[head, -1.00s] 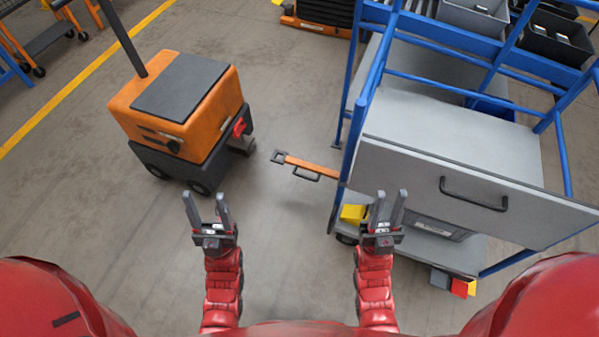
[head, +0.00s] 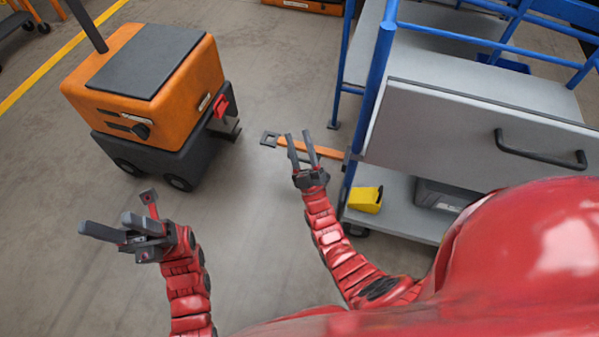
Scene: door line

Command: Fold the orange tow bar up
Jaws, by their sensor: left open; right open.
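The orange tow bar (head: 328,152) sticks out to the left from the blue-framed cart (head: 376,95), low over the floor. Its grey square end loop (head: 270,139) points toward the orange tug. My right gripper (head: 299,136) is open, and its fingers cross in front of the bar in the head view. Whether they touch it, I cannot tell. The bar's black handle is hidden behind this gripper. My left gripper (head: 104,222) is open and empty over the floor at the lower left, well away from the bar.
The orange tug (head: 150,85) with a red hitch (head: 221,106) stands at the left. The cart's grey panel with a black handle (head: 540,150) is at the right. A yellow bin (head: 366,199) sits on its lower shelf.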

